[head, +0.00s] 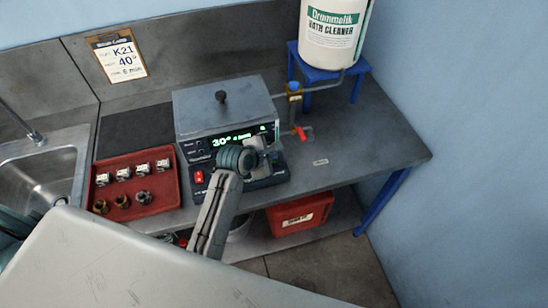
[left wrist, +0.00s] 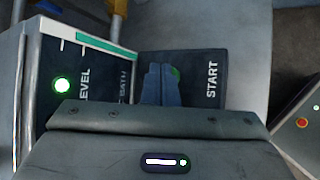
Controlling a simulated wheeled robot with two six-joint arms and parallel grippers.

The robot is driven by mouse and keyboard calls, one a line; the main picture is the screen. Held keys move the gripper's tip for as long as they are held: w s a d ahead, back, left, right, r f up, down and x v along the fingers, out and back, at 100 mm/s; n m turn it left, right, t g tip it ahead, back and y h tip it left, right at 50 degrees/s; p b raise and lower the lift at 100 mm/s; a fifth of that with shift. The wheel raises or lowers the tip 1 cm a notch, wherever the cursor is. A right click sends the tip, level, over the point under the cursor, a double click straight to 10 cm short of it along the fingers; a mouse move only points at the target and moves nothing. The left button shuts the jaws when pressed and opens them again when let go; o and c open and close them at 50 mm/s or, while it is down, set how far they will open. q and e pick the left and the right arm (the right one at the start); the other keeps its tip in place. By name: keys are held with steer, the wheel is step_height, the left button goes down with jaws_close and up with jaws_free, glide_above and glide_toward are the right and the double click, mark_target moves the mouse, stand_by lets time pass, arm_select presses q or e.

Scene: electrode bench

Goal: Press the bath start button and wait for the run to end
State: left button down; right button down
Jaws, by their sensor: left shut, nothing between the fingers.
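The grey bath unit (head: 225,108) stands on the bench with its lid on. Its front panel has a lit green display that seems to read about 30°, the rest too small to be sure. My left gripper (head: 268,152) is shut and empty over the right part of the panel. In the left wrist view the closed fingertips (left wrist: 162,85) lie over the dark START panel (left wrist: 213,105). A sliver of the green start button (left wrist: 176,73) shows beside the tips; the rest is hidden. I cannot tell whether they touch. My right gripper is not in view.
A red tray (head: 157,203) of metal parts and a sink (head: 45,175) are left of the bath. A red-handled valve (head: 301,132) and a cleaner drum (head: 335,30) on a blue stand are to the right.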

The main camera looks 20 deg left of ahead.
arm_select(q)
steer(key=shift+f, duration=0.15)
stand_by(0.4)
steer(key=shift+r, duration=0.9)
steer(key=shift+r, duration=2.55)
steer(key=shift+f, duration=0.1)
